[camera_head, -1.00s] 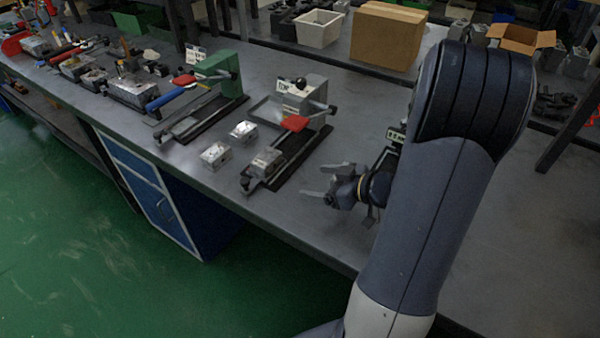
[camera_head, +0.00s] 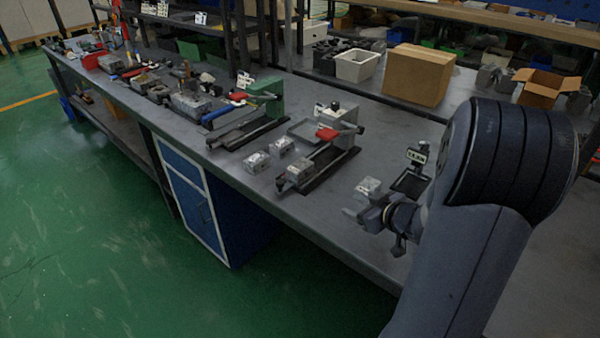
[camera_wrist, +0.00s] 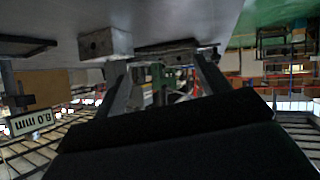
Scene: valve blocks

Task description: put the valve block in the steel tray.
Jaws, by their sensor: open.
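A small grey valve block (camera_head: 368,186) stands on the bench at the right, close to my gripper (camera_head: 362,208). In the wrist view, a grey block (camera_wrist: 104,43) shows just beyond the tip of the left-hand finger, outside the gap. My gripper is open and empty, low over the bench; its fingers (camera_wrist: 162,64) are spread in the wrist view.
A red-handled fixture (camera_head: 340,131) with a block (camera_head: 298,170) at its front stands left of my gripper. Two more blocks (camera_head: 256,162) (camera_head: 281,147) lie further left. A small display stand (camera_head: 416,157) with a dark base is close behind my gripper. A cardboard box (camera_head: 418,75) stands behind.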

